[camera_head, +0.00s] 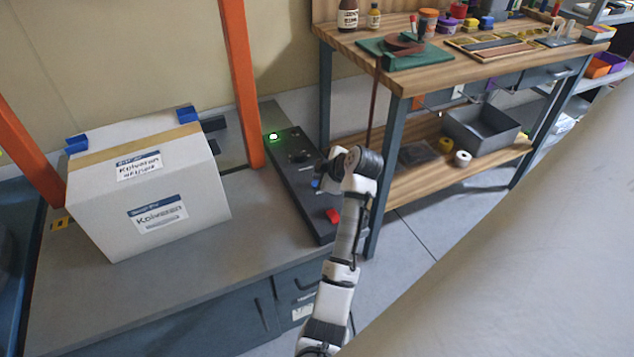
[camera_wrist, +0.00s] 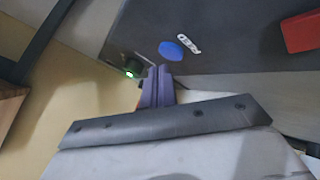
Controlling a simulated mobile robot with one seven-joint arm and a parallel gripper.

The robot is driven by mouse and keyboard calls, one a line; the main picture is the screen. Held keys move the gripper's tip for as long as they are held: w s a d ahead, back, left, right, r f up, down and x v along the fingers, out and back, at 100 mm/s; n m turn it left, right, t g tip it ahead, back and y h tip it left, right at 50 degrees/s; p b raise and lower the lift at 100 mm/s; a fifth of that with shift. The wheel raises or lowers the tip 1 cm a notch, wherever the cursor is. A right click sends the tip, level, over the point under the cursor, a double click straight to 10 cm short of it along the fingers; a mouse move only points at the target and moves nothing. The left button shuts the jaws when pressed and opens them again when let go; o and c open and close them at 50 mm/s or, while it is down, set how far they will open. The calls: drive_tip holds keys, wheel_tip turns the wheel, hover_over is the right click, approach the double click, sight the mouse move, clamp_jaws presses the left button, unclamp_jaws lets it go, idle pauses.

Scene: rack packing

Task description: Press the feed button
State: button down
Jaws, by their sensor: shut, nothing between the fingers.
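The feed button is a round blue button (camera_wrist: 171,50) on a dark control panel (camera_wrist: 225,30), with a white "FEED" label (camera_wrist: 188,44) beside it. The same blue button (camera_head: 316,183) shows small in the head view, partly hidden by my arm's end. My gripper (camera_wrist: 159,70) has its two fingers together and empty. In the wrist view the fingertips appear just below the button; I cannot tell whether they touch it. In the head view my gripper (camera_head: 320,176) is over the panel (camera_head: 290,163), close to the button.
A red control (camera_head: 333,215) sits at the panel's near end and a lit green button (camera_head: 273,136) at its far end. A large white box (camera_head: 190,205) stands left of an orange post (camera_head: 241,80). A wooden workbench (camera_head: 465,65) stands to the right.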

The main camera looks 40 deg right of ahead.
drive_tip(key=shift+r+p, duration=1.8)
drive_tip(key=shift+r, duration=0.75)
